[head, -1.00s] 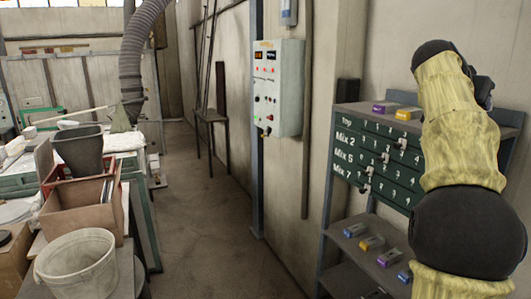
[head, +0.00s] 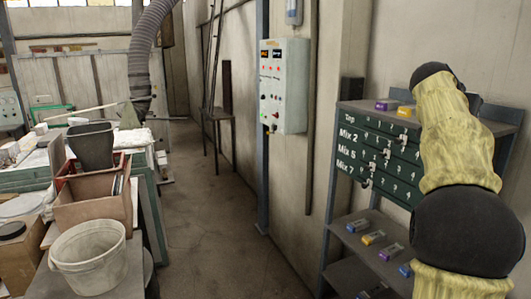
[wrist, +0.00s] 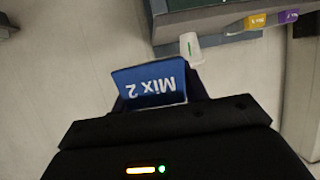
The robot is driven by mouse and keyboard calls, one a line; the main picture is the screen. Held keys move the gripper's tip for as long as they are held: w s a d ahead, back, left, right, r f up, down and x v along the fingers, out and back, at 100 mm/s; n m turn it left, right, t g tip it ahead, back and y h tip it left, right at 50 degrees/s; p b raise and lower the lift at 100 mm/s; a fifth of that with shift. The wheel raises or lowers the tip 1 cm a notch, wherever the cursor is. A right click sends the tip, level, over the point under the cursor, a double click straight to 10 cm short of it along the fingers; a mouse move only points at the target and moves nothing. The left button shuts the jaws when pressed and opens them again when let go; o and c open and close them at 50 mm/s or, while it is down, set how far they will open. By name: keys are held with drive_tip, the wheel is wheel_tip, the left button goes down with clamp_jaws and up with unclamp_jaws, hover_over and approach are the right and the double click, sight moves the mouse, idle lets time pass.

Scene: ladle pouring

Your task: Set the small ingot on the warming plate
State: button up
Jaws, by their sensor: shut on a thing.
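In the wrist view my gripper (wrist: 155,97) is shut on a blue block (wrist: 150,82) with a white "Mix 2" label, which appears upside down. The dark fingers sit at the block's two sides. In the head view my arm rises at the right and my gripper cannot be made out. I cannot identify a small ingot or a warming plate in either view.
A rack with a green "Mix" board (head: 377,157) stands at the right, with small coloured blocks on its top and lower shelf (head: 338,228). A wall control box (head: 284,87) is beyond. A pale bucket (head: 92,262) and boxes crowd the left. The middle aisle is clear.

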drive_tip(key=w+a+f+n+t+y+b, duration=0.1)
drive_tip(key=w+a+f+n+t+y, duration=0.15)
drive_tip(key=w+a+f, duration=0.75)
drive_tip(key=w+a+f+n+t+y, duration=0.1)
drive_tip(key=w+a+f+n+y, duration=0.15)
drive_tip(key=f, duration=1.45)
drive_tip(key=w+a+f+n+t+y+b, duration=0.1)
drive_tip(key=w+a+f+n+t+y, duration=0.3)
drive_tip(key=f, duration=1)
drive_tip(key=s+a+f+n+g+y+b, duration=0.1)
drive_tip(key=s+a+f, duration=0.2)
drive_tip(key=a+f, duration=0.45)
drive_tip(key=s+a+f+n, duration=0.1)
drive_tip(key=s+a+f, duration=0.3)
drive_tip(key=f, duration=0.7)
drive_tip(key=s+a+f, duration=0.2)
drive_tip(key=s+f, duration=0.2)
drive_tip(key=s, duration=0.3)
drive_tip(key=s+a+f+y+b, duration=0.1)
drive_tip(key=s+a+f, duration=0.2)
drive_tip(key=s+f, duration=0.2)
drive_tip(key=s, duration=0.3)
drive_tip(key=shift+s+f, duration=0.15)
drive_tip(key=shift+f, duration=0.05)
